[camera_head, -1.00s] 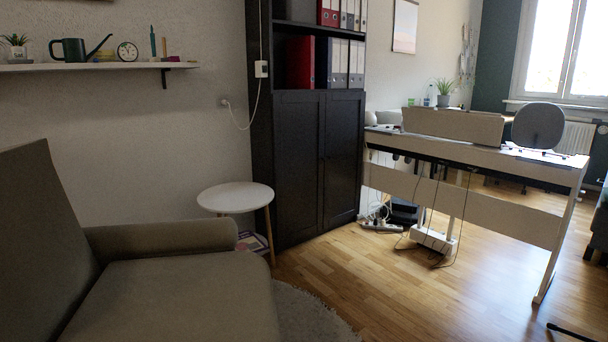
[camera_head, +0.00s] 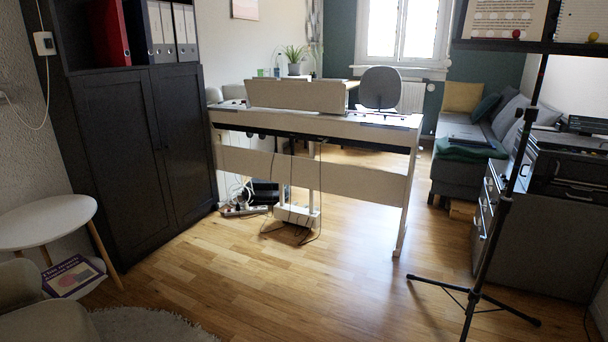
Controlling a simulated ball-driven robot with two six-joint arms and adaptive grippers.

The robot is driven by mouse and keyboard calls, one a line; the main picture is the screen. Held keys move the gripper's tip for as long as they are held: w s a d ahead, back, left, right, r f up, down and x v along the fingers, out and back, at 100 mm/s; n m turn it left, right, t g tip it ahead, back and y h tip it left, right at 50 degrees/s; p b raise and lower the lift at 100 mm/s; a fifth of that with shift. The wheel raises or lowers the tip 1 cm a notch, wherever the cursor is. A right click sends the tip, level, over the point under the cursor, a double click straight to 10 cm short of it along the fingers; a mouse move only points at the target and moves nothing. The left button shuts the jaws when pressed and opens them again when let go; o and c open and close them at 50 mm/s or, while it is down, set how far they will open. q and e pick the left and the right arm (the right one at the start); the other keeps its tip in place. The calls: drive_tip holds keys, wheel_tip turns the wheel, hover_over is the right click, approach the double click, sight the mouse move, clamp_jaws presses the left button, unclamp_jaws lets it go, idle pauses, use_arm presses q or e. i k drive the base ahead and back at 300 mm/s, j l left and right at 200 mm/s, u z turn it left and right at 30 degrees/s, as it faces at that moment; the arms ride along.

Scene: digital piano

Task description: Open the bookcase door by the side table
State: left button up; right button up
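The dark bookcase (camera_head: 135,50) stands at the left against the wall, with red and grey binders on its open shelf. Below the shelf are two closed dark doors, a left bookcase door (camera_head: 118,160) by the side table and a right bookcase door (camera_head: 185,140). The round white side table (camera_head: 45,221) stands at the left edge, in front of the bookcase's left side. Neither of my grippers shows in the head view.
A book (camera_head: 72,276) lies low by the table's legs, and an armchair (camera_head: 40,318) fills the lower left corner. The digital piano (camera_head: 315,122) stands beyond. A black tripod stand (camera_head: 475,292) is at the right. The middle wooden floor (camera_head: 290,285) is clear.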

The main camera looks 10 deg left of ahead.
sight(115, 111)
drive_tip(key=i+u, duration=0.2)
drive_tip(key=i, duration=0.35)
drive_tip(key=i+u, duration=0.2)
drive_tip(key=i, duration=0.35)
drive_tip(key=i+l+u, duration=0.2)
drive_tip(key=i, duration=0.35)
drive_tip(key=i+l+u, duration=0.15)
drive_tip(key=i, duration=0.4)
